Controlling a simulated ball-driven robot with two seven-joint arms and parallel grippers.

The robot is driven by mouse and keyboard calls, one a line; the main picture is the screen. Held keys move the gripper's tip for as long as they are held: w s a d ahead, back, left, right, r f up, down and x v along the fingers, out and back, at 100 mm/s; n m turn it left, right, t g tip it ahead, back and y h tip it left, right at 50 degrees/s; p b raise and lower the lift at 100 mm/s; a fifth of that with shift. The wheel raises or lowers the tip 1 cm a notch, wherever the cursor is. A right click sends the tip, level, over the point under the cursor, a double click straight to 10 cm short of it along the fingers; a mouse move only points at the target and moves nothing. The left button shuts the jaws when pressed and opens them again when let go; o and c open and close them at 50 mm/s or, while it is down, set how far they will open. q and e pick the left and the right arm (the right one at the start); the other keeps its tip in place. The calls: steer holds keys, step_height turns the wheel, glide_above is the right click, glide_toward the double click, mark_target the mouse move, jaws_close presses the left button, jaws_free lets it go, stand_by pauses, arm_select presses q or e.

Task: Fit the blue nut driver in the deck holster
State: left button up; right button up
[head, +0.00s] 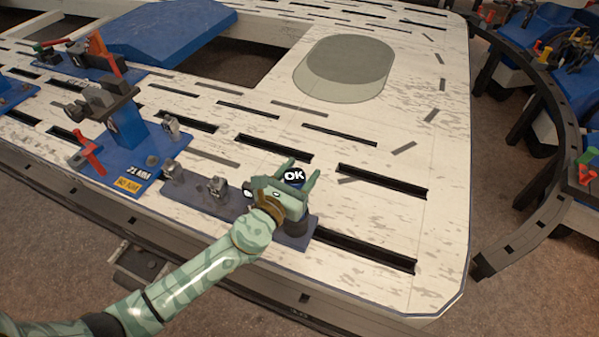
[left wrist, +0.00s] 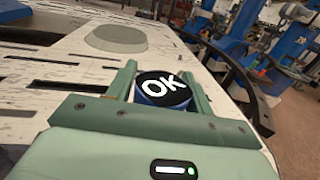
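The blue nut driver (head: 294,176) shows a round black top marked OK in white, with a blue rim below it. In the left wrist view the same nut driver (left wrist: 163,90) fills the space between the two green fingers. My left gripper (head: 301,170) is closed on it, with a finger against each side. A dark round socket (head: 297,227), which looks like the deck holster, stands at the right end of a grey-blue plate, just below the gripper. The driver's lower part is hidden by the gripper, so I cannot tell whether it enters the socket. My right gripper is out of view.
Small metal clamps (head: 217,187) stand on the plate left of my gripper. A blue fixture (head: 125,140) with a red lever stands further left. The slotted white deck (head: 400,145) is clear to the right. A dark curved rail (head: 545,130) lies beyond its right edge.

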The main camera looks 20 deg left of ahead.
arm_select(q)
steer(key=shift+o, duration=1.3)
steer(key=shift+s+f, duration=0.1)
steer(key=shift+s, duration=0.25)
steer(key=s+a+b, duration=0.1)
steer(key=s+a, duration=0.2)
steer(key=s, duration=1.2)
steer(key=shift+s, duration=0.15)
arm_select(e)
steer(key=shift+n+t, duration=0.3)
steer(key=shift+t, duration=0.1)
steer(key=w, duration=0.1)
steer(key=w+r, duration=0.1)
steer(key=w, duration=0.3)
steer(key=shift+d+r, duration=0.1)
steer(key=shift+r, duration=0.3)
